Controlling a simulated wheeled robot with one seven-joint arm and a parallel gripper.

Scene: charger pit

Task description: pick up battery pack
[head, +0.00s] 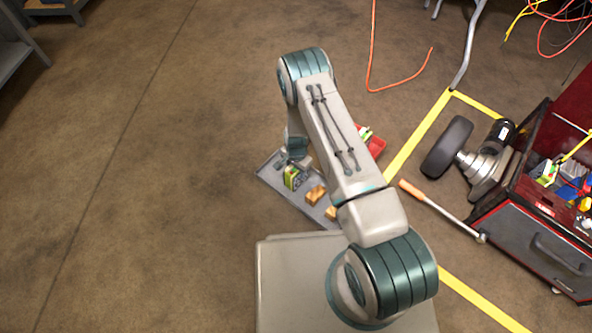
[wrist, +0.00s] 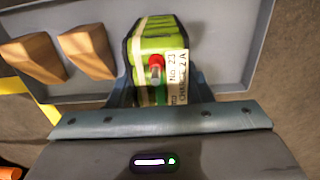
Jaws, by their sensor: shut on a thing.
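The battery pack (wrist: 152,42) is bright green and black with a red terminal and a white label. In the wrist view it sits between the fingers of my gripper (wrist: 160,92), which is shut on it. In the head view the battery pack (head: 292,177) shows at the left part of a grey tray (head: 271,185), beside my arm. The tray also fills the back of the wrist view. I cannot tell whether the pack touches the tray floor. My gripper's fingertips are partly hidden by the pack and the wrist housing.
Wooden blocks (wrist: 87,50) lie in the tray beside the pack. A red bin (head: 376,146) is partly hidden behind my arm. To the right are an orange-handled bar (head: 432,205), a caster wheel (head: 447,147) and a red tool chest (head: 540,225). The floor on the left is clear.

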